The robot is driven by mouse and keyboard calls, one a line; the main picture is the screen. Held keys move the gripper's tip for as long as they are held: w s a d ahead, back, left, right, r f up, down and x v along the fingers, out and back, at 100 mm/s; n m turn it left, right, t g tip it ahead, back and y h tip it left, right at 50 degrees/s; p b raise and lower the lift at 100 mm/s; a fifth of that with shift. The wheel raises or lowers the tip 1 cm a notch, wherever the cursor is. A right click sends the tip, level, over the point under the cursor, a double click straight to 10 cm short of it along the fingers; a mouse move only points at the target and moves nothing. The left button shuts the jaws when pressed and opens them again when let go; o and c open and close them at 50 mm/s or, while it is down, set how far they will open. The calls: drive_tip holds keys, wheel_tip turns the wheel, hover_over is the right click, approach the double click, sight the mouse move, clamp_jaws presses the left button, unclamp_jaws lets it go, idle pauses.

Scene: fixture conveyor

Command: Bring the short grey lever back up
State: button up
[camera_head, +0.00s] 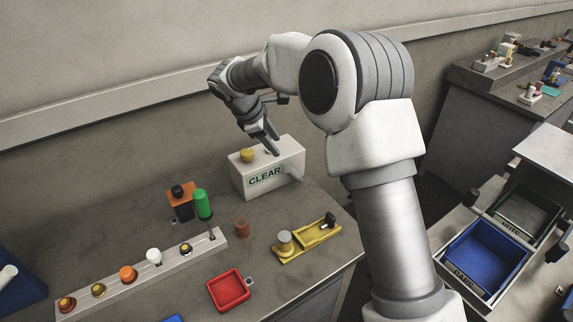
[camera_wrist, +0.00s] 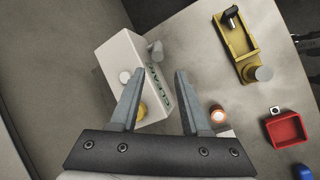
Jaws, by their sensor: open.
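A white box marked CLEAR (camera_head: 245,184) stands at the back of the bench. A short light-grey lever (camera_head: 293,173) sticks out from the right part of its labelled face. In the wrist view the lever (camera_wrist: 156,51) lies beyond my fingertips, near the box's far end, and its exact tilt is hard to tell. My gripper (camera_head: 271,145) is open and empty, pointing down above the box (camera_wrist: 117,52). In the wrist view my gripper (camera_wrist: 156,74) has its fingers spread over the box, with the lever ahead of them, apart from both.
A yellow button (camera_head: 248,155) sits on the box top. In front are a yellow fixture (camera_head: 310,238), a red tray (camera_head: 229,290), a small orange-brown cylinder (camera_head: 242,226) and a pale strip of several knobs (camera_head: 135,283). A green cylinder (camera_head: 203,204) stands left of the box.

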sight(289, 169)
drive_tip(key=shift+n, duration=0.3)
drive_tip(key=x, duration=0.6)
drive_tip(key=a+x, duration=0.1)
drive_tip(key=x, duration=1.1)
drive_tip(key=shift+w+a+f+p, duration=0.15)
drive_tip(key=shift+w+f+p, duration=0.1)
drive_tip(key=shift+f+p, duration=0.1)
clamp_jaws()
idle(0.3)
